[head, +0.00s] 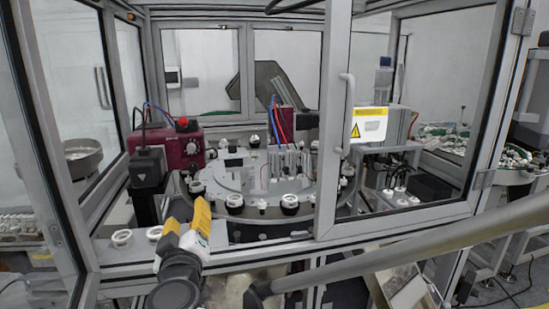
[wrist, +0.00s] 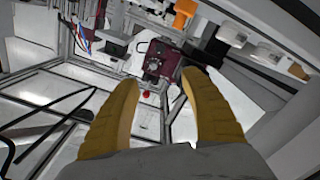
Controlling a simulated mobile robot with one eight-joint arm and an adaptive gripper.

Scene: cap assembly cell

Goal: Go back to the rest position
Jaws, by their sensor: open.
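My gripper (head: 187,219) shows at the lower left of the head view, in front of the cell's opening. Its yellow fingers point up and away from me. In the wrist view my gripper (wrist: 160,95) has its two yellow fingers spread wide, with nothing between them. The maroon box (head: 180,146) with a red knob stands behind it in the cell, and it also shows beyond the fingertips in the wrist view (wrist: 160,62). The fingers look apart from everything around them.
A round turntable (head: 262,208) with several black-and-white caps fills the middle of the cell. White rings (head: 122,238) sit on the front ledge at left. A framed glass door (head: 335,115) with a handle stands right of the opening. A bowl (head: 84,160) is at the left.

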